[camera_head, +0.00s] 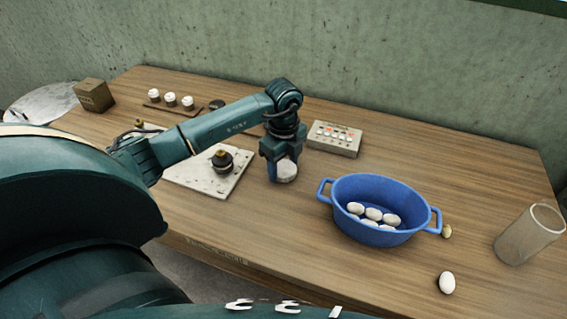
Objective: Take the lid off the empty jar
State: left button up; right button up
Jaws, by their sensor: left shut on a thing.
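A clear, greyish jar (519,243) stands upright at the right of the table. Its top looks open, with no lid on it, and I see nothing inside. My left gripper (285,168) points down near the middle of the table, far to the left of the jar. It is shut on a pale round thing (286,173). The jaws hide part of this thing, and I cannot tell whether it is the lid or whether it touches the table. My right gripper is not in view.
A blue two-handled basin (353,225) holds several white cocoons. A loose cocoon (447,283) and a small yellowish one (447,231) lie nearby. A control box (333,148), a pale board (204,180) with dark-based fittings and a brown block (94,95) stand farther left.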

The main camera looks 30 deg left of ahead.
aim_at(283, 168)
pick_arm(q)
jog(key=o, duration=0.6)
jog(key=shift+f, duration=0.15)
jog(key=o, duration=0.5)
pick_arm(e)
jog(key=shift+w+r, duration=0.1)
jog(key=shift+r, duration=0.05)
pick_arm(q)
jog(key=shift+r, duration=0.35)
notch_tip(283, 168, up, 12)
jog(key=shift+f+b, duration=0.15)
jog(key=shift+b, duration=0.25)
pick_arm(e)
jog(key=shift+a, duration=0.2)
